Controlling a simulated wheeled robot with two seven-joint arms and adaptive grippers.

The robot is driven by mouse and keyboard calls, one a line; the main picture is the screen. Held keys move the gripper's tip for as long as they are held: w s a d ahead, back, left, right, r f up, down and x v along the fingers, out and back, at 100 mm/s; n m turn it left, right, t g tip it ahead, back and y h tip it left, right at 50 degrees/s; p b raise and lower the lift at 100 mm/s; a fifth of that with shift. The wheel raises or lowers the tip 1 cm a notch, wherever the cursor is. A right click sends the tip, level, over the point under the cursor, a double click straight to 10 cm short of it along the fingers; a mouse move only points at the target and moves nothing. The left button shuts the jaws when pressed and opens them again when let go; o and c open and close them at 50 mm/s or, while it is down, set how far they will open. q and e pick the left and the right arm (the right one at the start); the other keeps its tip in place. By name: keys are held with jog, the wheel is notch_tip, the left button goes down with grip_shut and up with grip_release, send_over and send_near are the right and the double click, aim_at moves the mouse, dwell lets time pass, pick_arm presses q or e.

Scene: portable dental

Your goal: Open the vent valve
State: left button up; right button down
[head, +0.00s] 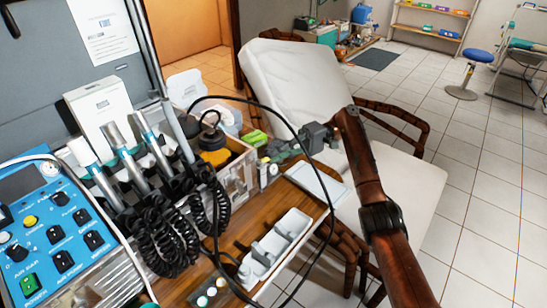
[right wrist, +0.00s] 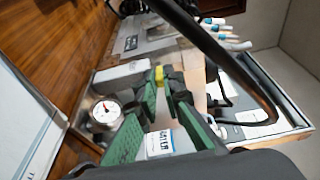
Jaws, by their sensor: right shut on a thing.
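My right gripper (head: 284,151) reaches in from the right to the side of the metal box (head: 238,178) on the wooden cart. In the right wrist view its two green-padded fingers (right wrist: 164,88) are closed in on a small part with a yellow end (right wrist: 159,74), which looks like the vent valve. The fingers hide most of this part. A round pressure gauge (right wrist: 107,112) sits just left of the fingers. A white label with part of the word "WATER" (right wrist: 160,143) shows between the fingers. My left gripper is not in view.
A black hose loops in front of my right gripper. Dental handpieces (head: 120,150) with coiled cords and a blue control panel (head: 55,235) stand at left. A white tray (head: 275,250) and a pale pad (head: 316,180) lie on the cart. A white reclining chair (head: 295,85) stands behind.

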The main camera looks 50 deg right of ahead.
jog(key=shift+f, duration=0.1)
dwell(0.3)
jog(key=c, duration=2.1)
grip_release()
jog(key=shift+w, duration=0.1)
